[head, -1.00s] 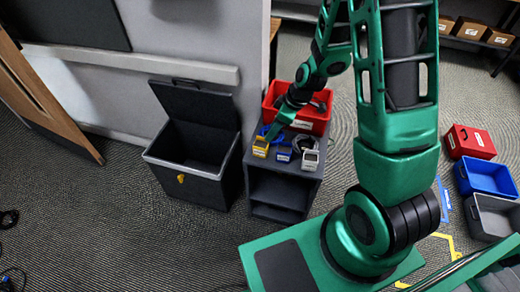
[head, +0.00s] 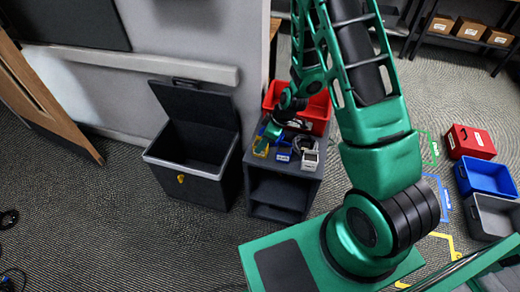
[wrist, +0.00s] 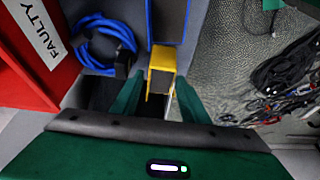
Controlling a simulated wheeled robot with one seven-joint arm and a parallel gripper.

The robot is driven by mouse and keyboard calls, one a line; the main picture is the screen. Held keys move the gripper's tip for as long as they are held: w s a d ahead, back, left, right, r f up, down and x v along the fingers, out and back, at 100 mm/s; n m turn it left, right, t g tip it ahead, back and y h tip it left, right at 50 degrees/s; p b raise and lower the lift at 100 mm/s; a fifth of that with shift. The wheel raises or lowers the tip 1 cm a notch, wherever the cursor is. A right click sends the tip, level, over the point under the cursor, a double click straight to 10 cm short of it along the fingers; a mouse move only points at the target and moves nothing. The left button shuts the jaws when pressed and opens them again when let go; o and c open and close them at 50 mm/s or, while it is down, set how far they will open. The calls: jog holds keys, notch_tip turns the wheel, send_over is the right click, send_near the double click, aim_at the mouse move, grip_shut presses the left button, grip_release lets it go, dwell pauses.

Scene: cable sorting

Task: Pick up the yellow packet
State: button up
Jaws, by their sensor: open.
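The yellow packet (head: 260,150) is at the front left of the top of a small dark grey shelf unit (head: 279,193). In the wrist view the yellow packet (wrist: 162,60) lies just ahead of the fingertips, roughly between them. My gripper (wrist: 158,88) is open, with one green finger on each side. I cannot tell whether either finger touches the packet. In the head view my gripper (head: 271,133) is over the packet and partly hides it.
A blue packet (head: 283,156) and a whitish one (head: 309,159) stand to the right. A red bin (head: 316,114), labelled FAULTY in the wrist view, is behind. Blue cable (wrist: 105,38) lies close by. A dark lidded bin (head: 186,172) stands open at left.

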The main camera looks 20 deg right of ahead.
jog(key=shift+x, duration=0.95)
jog(key=shift+r, duration=0.1)
jog(key=c, duration=0.8)
jog(key=shift+r, duration=0.1)
